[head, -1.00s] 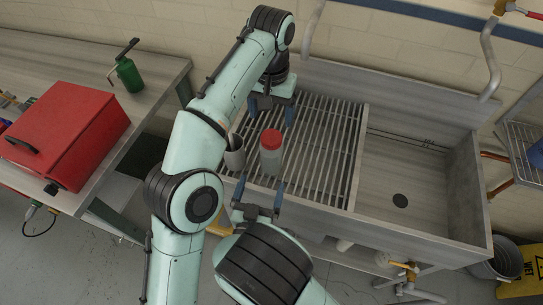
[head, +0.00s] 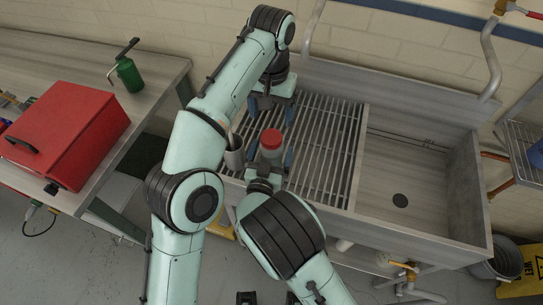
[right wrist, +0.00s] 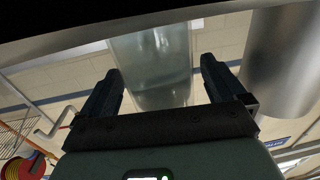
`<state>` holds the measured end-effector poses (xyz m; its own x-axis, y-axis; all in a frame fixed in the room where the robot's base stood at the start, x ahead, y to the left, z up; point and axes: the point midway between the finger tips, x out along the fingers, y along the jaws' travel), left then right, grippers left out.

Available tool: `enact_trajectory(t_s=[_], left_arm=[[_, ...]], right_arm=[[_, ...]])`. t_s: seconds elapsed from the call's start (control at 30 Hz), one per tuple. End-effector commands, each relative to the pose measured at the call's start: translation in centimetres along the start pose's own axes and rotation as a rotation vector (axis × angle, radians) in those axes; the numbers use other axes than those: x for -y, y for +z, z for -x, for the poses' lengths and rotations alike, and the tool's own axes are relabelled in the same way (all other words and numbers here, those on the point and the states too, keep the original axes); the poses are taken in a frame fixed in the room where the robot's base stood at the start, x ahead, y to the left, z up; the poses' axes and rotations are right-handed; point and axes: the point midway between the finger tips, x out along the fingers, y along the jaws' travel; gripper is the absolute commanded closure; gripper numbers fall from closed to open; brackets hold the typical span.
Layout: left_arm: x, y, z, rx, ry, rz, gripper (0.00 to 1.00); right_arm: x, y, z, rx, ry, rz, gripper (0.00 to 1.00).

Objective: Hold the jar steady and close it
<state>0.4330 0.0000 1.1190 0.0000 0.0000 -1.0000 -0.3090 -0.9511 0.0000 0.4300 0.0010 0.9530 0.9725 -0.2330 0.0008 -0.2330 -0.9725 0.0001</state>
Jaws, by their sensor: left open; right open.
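The jar (head: 271,155) is clear with a red lid (head: 271,138) on top and stands upright on the slatted drainboard. I cannot tell how tightly the lid sits. My right gripper (head: 269,161) is open at the near side of the jar, its fingers either side of the jar body. In the right wrist view the clear jar wall (right wrist: 153,65) shows between the two open fingers (right wrist: 158,90), with gaps at both sides. My left gripper (head: 271,116) is open and empty, pointing down just behind the jar and lid.
A grey metal cup (head: 234,155) stands close to the left of the jar; it also shows in the right wrist view (right wrist: 284,62). The drainboard (head: 330,150) is clear to the right, beside an empty sink basin (head: 410,175). A red toolbox (head: 68,130) sits on the left bench.

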Motion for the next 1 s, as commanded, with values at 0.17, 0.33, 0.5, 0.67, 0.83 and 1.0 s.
enact_trajectory(t_s=[0.17,0.33,0.5,0.67,0.83,1.0], left_arm=[[0.0,0.0,0.0,0.0,0.0,0.0,0.2],[0.0,0.0,0.0,0.0,0.0,0.0,0.2],[0.0,0.0,-0.1,0.003,-0.001,0.055,0.2],[-0.14,0.01,-0.31,0.009,-0.003,0.267,0.2],[-0.24,0.03,-0.41,0.012,-0.007,0.599,0.2],[-0.14,0.01,-0.3,0.007,-0.006,0.902,0.2]], right_arm=[[0.0,0.02,0.03,0.0,0.0,0.0,0.36],[-0.01,0.02,0.04,0.001,0.0,0.0,0.91],[-0.01,0.03,0.05,0.001,0.0,0.0,1.0],[-0.01,0.03,0.06,0.001,0.0,0.0,1.0],[-0.01,0.04,0.06,0.001,0.0,0.0,1.0],[-0.01,0.04,0.06,0.001,0.0,0.0,1.0]])
